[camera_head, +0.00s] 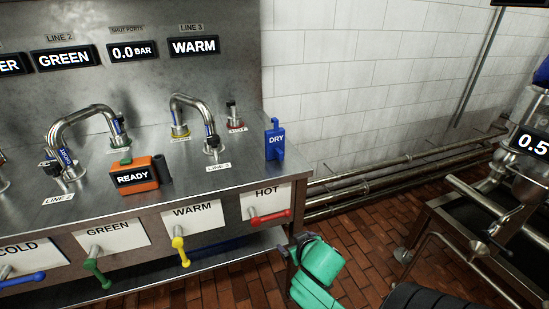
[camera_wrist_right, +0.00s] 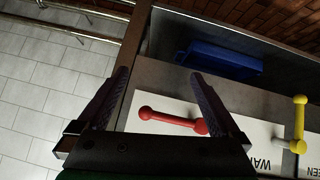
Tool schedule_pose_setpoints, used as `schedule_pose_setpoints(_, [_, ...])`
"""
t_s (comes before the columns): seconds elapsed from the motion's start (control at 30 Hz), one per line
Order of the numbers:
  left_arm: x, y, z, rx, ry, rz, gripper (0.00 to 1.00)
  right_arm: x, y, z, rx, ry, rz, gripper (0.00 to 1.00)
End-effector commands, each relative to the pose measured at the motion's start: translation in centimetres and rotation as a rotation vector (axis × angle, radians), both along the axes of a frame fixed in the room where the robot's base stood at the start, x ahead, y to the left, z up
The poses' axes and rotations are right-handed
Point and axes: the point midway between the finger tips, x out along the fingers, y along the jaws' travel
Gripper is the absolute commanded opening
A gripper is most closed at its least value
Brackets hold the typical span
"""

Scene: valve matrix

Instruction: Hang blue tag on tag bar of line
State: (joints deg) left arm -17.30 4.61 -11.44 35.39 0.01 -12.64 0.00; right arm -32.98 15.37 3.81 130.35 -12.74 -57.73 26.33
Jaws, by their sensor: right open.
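No blue tag hanging on a bar can be made out clearly. Small blue labels sit on the bent steel pipes at line 2 (camera_head: 65,158) and line 3 (camera_head: 210,138). A blue block marked DRY (camera_head: 276,139) stands upright at the right end of the steel counter. My right gripper (camera_head: 293,246) is near the counter's front right corner, below the red HOT handle (camera_head: 270,217). In the right wrist view it (camera_wrist_right: 158,75) is open and empty, with the red handle (camera_wrist_right: 172,120) showing between its fingers. My left gripper is not in view.
An orange READY device (camera_head: 134,176) stands on the counter. Green (camera_head: 97,272) and yellow (camera_head: 180,251) handles project from the front. A blue tray (camera_wrist_right: 219,60) lies on the lower shelf. Floor pipes (camera_head: 400,160) run along the wall; a metal stand (camera_head: 470,215) is at right.

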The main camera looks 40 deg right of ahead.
Motion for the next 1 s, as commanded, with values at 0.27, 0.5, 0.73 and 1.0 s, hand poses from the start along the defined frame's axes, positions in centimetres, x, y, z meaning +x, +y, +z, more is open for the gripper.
schedule_pose_setpoints(0.27, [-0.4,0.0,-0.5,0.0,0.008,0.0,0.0,5.2,-5.8,13.6,-0.078,-0.569,-0.011,1.0])
schedule_pose_setpoints(0.5, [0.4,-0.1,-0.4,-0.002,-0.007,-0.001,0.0,7.2,-5.5,19.2,-0.052,-0.77,0.119,1.0])
schedule_pose_setpoints(0.73, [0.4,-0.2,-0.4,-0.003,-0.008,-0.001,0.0,12.7,-6.8,19.4,-0.052,-0.775,0.12,1.0])
schedule_pose_setpoints(1.0, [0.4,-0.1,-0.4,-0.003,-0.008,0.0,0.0,16.5,-7.8,19.4,-0.05,-0.772,0.117,1.0])
